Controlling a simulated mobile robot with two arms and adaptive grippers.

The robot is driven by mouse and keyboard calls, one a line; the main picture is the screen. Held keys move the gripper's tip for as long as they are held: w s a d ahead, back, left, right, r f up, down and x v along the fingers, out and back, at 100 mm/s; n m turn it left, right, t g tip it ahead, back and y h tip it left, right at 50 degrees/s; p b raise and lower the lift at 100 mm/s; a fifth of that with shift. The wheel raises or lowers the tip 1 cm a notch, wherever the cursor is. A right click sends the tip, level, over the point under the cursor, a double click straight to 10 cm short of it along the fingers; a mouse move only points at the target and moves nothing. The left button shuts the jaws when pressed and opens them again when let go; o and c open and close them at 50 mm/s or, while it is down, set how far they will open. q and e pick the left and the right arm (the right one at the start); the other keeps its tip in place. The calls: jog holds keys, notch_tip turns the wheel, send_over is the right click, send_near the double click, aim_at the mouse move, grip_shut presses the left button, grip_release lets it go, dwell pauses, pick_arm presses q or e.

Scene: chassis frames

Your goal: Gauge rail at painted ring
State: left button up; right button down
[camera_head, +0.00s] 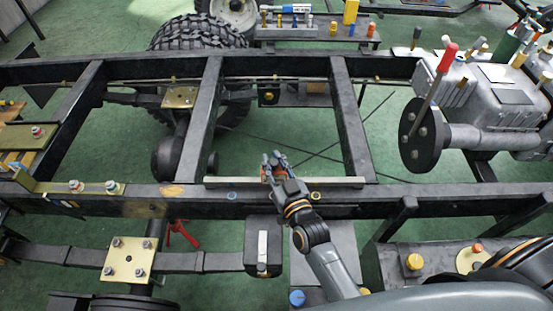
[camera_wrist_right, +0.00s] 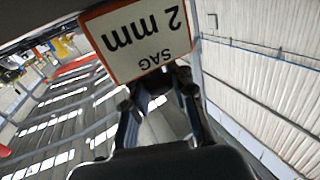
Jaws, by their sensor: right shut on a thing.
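My right gripper (camera_head: 272,163) reaches in from the lower right, over the near chassis rail (camera_head: 390,197). It is shut on a white card-like gauge with an orange edge, marked "SAG 2 mm" (camera_wrist_right: 140,40); in the right wrist view the gauge sits at the fingertips. In the head view only small orange patches of it show between the fingers. A pale straight bar (camera_head: 235,182) lies along the rail beside the gripper. A small blue ring mark (camera_head: 232,196) is on the rail, left of the gripper. My left gripper is not in view.
An orange oval mark (camera_head: 172,190) is farther left on the rail. Crossmembers (camera_head: 202,120) join the near and far rails, with open gaps to the green floor. A gearbox-like unit with a red-tipped lever (camera_head: 447,60) stands at right. A tool bench (camera_head: 320,32) is behind.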

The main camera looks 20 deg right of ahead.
jog(key=c, duration=1.4)
grip_release()
jog(key=shift+s, duration=0.1)
jog(key=shift+o, duration=1.3)
jog(key=shift+s, duration=0.1)
jog(key=s+d, duration=0.1)
jog(key=s, duration=1.1)
jog(key=shift+d, duration=0.15)
